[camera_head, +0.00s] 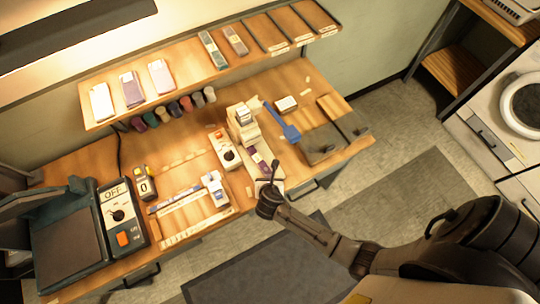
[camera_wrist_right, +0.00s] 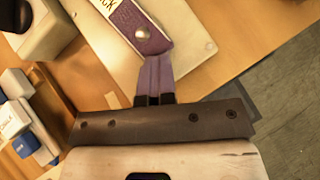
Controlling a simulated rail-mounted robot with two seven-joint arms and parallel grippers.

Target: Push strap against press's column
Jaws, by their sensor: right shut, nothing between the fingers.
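The purple strap (camera_head: 262,157) lies on the pale base of the cream press (camera_head: 243,128). In the right wrist view the strap (camera_wrist_right: 140,27) shows white lettering and a round metal snap near its near end. My right gripper (camera_head: 271,170) is shut and empty at the strap's near end. In the right wrist view its closed fingers (camera_wrist_right: 156,65) point at that end and appear to meet it; exact contact is unclear. The press's column stands beyond the strap in the head view. My left gripper is not in view.
A white dial box (camera_head: 225,150) stands left of the press, with a blue-white tool (camera_head: 213,188) nearer. A blue paddle (camera_head: 285,124) and a grey plate (camera_head: 324,144) lie to the right. A shelf (camera_head: 215,65) runs behind.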

